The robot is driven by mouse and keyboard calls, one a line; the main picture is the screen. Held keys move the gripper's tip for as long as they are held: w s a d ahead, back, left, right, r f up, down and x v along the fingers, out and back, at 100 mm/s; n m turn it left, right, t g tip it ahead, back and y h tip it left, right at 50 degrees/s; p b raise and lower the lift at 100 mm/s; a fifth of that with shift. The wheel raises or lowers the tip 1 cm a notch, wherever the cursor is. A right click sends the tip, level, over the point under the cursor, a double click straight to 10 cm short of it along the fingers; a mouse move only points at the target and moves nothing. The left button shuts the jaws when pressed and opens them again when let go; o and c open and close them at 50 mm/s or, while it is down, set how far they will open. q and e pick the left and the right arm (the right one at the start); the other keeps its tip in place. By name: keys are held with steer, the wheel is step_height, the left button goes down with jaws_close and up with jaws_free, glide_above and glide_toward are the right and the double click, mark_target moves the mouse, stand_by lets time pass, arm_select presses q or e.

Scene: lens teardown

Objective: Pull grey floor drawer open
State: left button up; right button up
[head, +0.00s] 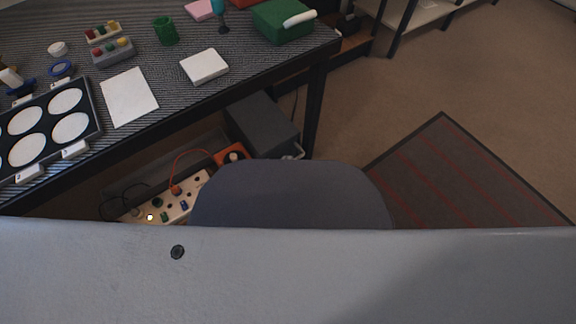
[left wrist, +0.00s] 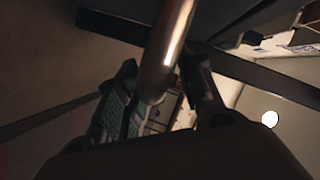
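The grey floor drawer (head: 262,125) stands under the table in the head view, with a small silver handle (head: 293,153) at its front right corner. It looks shut, though my own body hides part of its surroundings. In the left wrist view, a shiny metal bar (left wrist: 168,45), which looks like the handle, runs between the two fingers of my left gripper (left wrist: 162,75). The fingers stand apart on either side of it; whether either touches it I cannot tell. My left gripper is hidden in the head view. My right gripper is in neither view.
A power strip (head: 178,203) with cables and an orange item (head: 232,155) lie left of the drawer. A table leg (head: 314,110) stands just right of it. Open carpet (head: 440,75) and a striped rug (head: 470,170) lie to the right.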

arm_select(q)
steer(key=shift+w+d, duration=0.2)
steer(key=shift+w, duration=0.05)
steer(key=shift+c, duration=0.4)
jaws_close()
